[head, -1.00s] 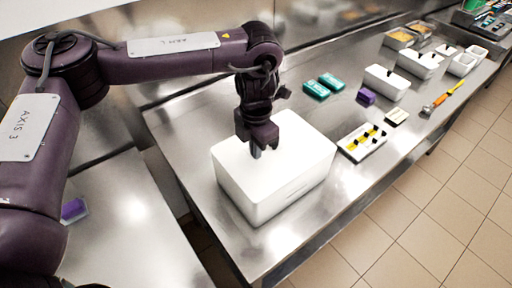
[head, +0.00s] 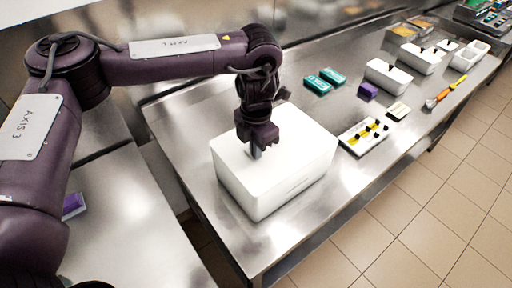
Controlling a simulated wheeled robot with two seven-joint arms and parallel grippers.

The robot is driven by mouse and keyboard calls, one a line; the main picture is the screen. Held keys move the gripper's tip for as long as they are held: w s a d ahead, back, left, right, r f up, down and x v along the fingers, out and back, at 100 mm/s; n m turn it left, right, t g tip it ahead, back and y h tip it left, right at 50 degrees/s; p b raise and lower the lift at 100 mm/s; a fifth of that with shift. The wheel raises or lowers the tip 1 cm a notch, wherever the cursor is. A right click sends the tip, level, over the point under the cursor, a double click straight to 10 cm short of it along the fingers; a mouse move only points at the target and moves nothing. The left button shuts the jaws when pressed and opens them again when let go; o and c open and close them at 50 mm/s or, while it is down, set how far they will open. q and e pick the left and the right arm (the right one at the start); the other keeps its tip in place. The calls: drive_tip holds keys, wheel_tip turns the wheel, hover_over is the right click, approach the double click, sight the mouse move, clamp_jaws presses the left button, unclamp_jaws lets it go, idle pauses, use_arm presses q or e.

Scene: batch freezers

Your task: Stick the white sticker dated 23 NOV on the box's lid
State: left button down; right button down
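The large white box (head: 290,172) with a plain white lid (head: 295,128) stands near the front left of the steel table. My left gripper (head: 257,151) points down at the lid from above, with its fingertips at or just over the lid's surface. I cannot tell whether they touch it. The fingers look close together, but the view does not show whether they are shut or hold anything. No sticker dated 23 NOV can be made out. The lid under the gripper is partly hidden. My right gripper is not in view.
A white tray with yellow and black pieces (head: 364,137) lies right of the box, near a small pale item (head: 398,111). Teal boxes (head: 318,84), a purple box (head: 367,91), white containers (head: 388,76) and an orange-handled tool (head: 446,92) lie farther back.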

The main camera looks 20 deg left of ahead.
use_arm(q)
drive_tip(key=shift+f, duration=0.35)
idle(0.5)
drive_tip(key=c, duration=1)
unclamp_jaws()
drive_tip(key=shift+c, duration=0.2)
drive_tip(key=shift+r, duration=0.1)
drive_tip(key=shift+r+p, duration=0.55)
drive_tip(key=shift+r, duration=0.1)
drive_tip(key=shift+r+p, duration=2.8)
